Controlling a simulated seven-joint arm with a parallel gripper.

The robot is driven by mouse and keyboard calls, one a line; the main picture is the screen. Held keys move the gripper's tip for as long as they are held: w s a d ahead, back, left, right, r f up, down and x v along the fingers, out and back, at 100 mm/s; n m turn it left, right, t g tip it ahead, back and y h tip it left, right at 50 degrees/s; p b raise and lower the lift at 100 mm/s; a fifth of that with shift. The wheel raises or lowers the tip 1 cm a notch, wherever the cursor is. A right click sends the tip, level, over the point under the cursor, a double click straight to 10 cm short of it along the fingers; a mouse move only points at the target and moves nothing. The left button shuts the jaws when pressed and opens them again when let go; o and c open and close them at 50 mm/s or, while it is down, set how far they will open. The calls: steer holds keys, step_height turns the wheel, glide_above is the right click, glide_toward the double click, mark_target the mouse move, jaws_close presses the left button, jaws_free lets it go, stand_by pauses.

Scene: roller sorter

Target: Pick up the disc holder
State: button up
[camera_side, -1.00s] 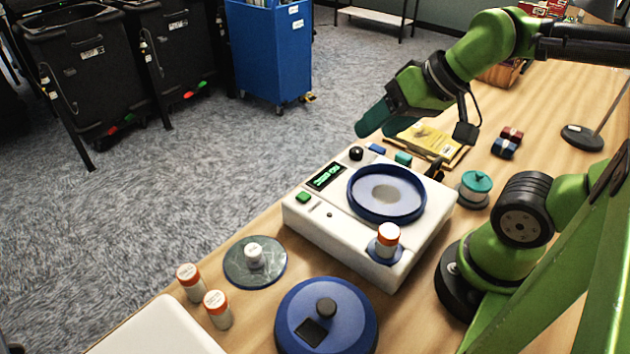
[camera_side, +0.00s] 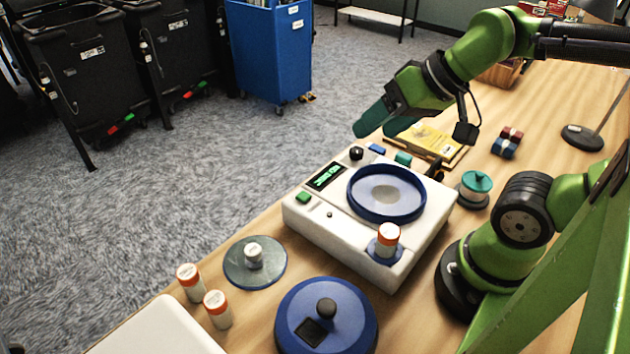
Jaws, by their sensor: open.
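My gripper (camera_side: 376,130) is open and empty, with teal fingers, in the air beyond the back left of the white machine. No part is clearly marked as the disc holder. One candidate is a flat grey-green disc (camera_side: 272,275) with a white capped knob (camera_side: 253,254), lying on the table left of the machine. Another is a small round stand with a teal top (camera_side: 477,181), right of the machine. A blue round lid (camera_side: 350,331) with a black knob lies at the front. My gripper is apart from all of them.
The white machine (camera_side: 335,238) has a blue-rimmed dish (camera_side: 386,215) and an orange-capped vial (camera_side: 388,238) on top. Two more vials (camera_side: 190,282) (camera_side: 217,309) stand at the front left. A yellow booklet (camera_side: 424,140) and small coloured blocks (camera_side: 507,142) lie behind.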

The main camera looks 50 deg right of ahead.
steer(key=n+g+h, duration=0.2)
steer(key=n+g, duration=0.2)
steer(key=g, duration=0.3)
glide_above(253, 250)
step_height(253, 250, down, 8)
step_height(253, 250, down, 16)
steer(key=shift+r, duration=0.1)
steer(key=c, duration=1.1)
